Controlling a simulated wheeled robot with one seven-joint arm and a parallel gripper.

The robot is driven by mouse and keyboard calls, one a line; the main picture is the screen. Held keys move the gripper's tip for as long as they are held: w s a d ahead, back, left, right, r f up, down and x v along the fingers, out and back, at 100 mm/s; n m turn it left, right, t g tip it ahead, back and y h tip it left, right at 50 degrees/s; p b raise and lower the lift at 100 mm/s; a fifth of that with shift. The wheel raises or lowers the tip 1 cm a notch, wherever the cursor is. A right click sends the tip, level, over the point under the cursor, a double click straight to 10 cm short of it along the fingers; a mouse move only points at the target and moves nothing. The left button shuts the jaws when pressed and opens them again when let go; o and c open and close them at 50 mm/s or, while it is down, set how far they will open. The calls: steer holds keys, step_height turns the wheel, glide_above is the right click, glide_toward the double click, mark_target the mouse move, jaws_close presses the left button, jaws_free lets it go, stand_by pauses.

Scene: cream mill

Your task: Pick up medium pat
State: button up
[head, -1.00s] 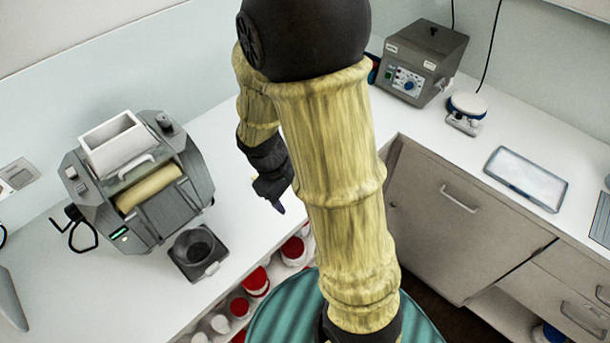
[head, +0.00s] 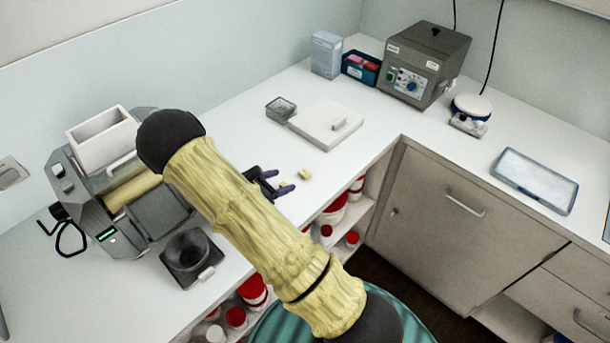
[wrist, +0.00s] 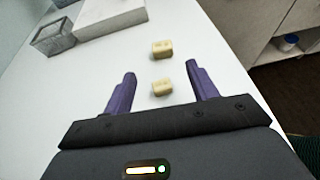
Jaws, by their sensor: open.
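Two pale yellow pats lie on the white counter. The nearer pat (wrist: 161,87) appears between my fingertips in the wrist view, with gaps on both sides. The farther pat (wrist: 162,49) lies just beyond the fingertips and looks slightly larger. In the head view the farther pat (head: 305,174) is clear, and the nearer pat (head: 283,184) shows small between the purple fingertips. My gripper (wrist: 160,70) is open and empty; in the head view it (head: 281,181) is partly hidden by my arm. I cannot tell which pat is the medium one, nor the fingers' exact height.
A white lidded slab (head: 325,123) and a small clear tray (head: 281,108) stand behind the pats. The grey mill (head: 75,185) and a black funnel dish (head: 190,255) are at left. The counter's front edge is close to the pats, above shelves of red-lidded tubs (head: 250,292).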

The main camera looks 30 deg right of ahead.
mark_target(299, 181)
steer(key=shift+p+x, duration=0.35)
steer(key=shift+x, duration=0.5)
steer(key=shift+d+f, duration=0.15)
steer(key=shift+d, duration=0.15)
steer(key=shift+w+d+p, duration=0.1)
steer(key=shift+d+p, duration=0.3)
steer(key=shift+d, duration=0.1)
steer(key=p+x, duration=0.1)
steer(key=x, duration=0.2)
steer(key=shift+d+p, duration=0.3)
steer(key=shift+d, duration=0.05)
steer(key=shift+d+f, duration=0.2)
